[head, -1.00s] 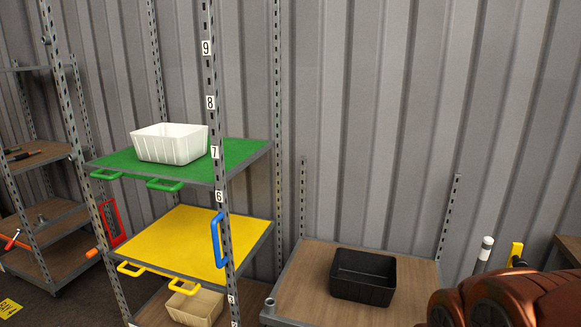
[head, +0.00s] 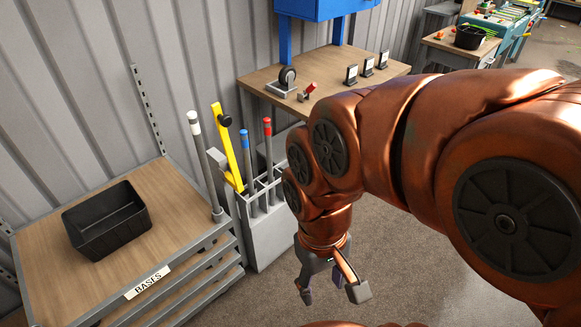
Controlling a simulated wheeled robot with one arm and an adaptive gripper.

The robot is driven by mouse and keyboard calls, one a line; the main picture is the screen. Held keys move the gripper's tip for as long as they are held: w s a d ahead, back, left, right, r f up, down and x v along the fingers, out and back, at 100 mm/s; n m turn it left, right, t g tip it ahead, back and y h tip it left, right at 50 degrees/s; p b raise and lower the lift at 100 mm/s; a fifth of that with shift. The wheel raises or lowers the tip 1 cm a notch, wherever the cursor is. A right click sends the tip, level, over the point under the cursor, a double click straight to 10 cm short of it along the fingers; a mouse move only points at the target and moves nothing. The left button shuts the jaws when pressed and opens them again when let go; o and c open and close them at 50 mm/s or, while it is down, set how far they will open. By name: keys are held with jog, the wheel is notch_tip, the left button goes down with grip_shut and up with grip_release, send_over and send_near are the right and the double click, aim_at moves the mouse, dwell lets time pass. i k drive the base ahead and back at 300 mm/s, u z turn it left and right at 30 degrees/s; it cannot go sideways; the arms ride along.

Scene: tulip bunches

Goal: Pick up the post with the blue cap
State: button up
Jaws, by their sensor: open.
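The post with the blue cap (head: 246,165) stands upright in a grey slotted holder (head: 275,236) between the bench and the wooden shelf. A post with a red cap (head: 268,150) stands to its right in the same holder. A post with a white cap (head: 203,160) stands to the left, at the shelf corner. My gripper (head: 332,298) hangs open and empty, pointing down, in front and to the right of the holder, apart from the posts.
A yellow tool (head: 226,145) stands between the white and blue caps. A black bin (head: 106,220) sits on the wooden shelf labelled BASES (head: 180,262). A wooden bench (head: 262,83) with small items stands behind. Grey floor (head: 400,275) is clear at the lower right.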

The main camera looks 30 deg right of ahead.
aim_at(243, 133)
jog(key=z, duration=0.15)
jog(key=k, duration=0.5)
jog(key=z, duration=1.1)
jog(key=i, duration=0.9)
jog(key=u, duration=2.5)
